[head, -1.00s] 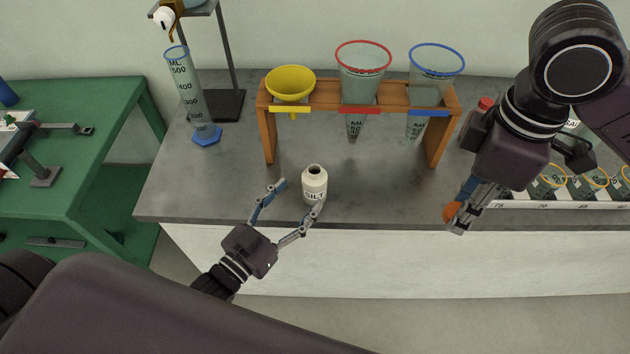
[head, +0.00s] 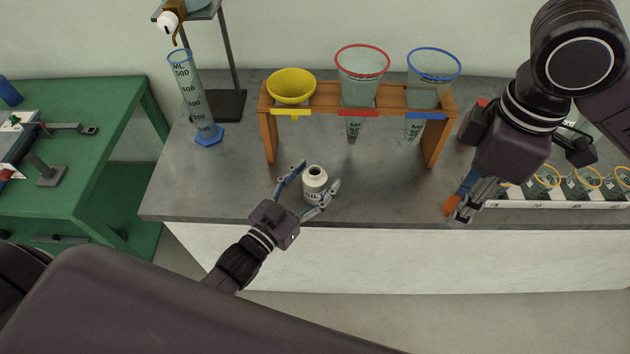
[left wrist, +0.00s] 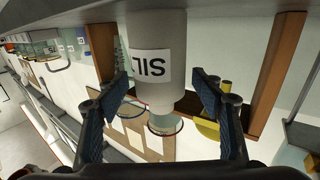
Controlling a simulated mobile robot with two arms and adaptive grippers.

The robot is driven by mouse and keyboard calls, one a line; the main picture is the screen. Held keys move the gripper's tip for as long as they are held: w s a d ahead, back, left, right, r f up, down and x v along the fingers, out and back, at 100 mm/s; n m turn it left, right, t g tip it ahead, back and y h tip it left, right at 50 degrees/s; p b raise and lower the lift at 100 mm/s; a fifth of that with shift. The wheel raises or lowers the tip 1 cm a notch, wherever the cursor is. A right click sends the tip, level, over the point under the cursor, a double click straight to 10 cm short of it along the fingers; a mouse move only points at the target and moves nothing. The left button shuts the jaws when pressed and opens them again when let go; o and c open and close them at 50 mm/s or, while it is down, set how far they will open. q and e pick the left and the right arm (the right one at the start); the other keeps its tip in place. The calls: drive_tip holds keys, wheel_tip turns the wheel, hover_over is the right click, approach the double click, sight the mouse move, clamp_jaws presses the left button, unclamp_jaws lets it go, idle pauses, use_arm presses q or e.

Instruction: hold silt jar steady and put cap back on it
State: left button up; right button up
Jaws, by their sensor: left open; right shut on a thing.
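The silt jar (head: 315,183) is a small cream jar with a dark open mouth and a SILT label. It stands upright near the front of the grey bench. My left gripper (head: 317,176) is open with a finger on each side of the jar. In the left wrist view the jar (left wrist: 158,62) appears between the two fingers (left wrist: 162,95), with gaps visible beside it. My right gripper (head: 456,211) is shut on an orange thing (head: 450,205), apparently the cap, to the right of the jar near the bench's front edge. The fingers partly hide it.
A wooden rack (head: 270,135) behind the jar holds a yellow funnel (head: 291,86) and two clear cones. A measuring cylinder (head: 190,95) stands at the back left. A tray of beakers (head: 560,203) lies at the right. The bench between jar and right gripper is clear.

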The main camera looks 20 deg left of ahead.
use_arm(q)
drive_tip(key=shift+w, duration=0.15)
drive_tip(key=shift+c, duration=0.4)
drive_tip(key=c, duration=1.2)
drive_tip(key=shift+c, duration=0.2)
drive_tip(key=shift+r, duration=0.2)
wheel_tip(320, 180, up, 20)
drive_tip(key=shift+f, duration=0.15)
use_arm(e)
drive_tip(key=shift+f, duration=0.15)
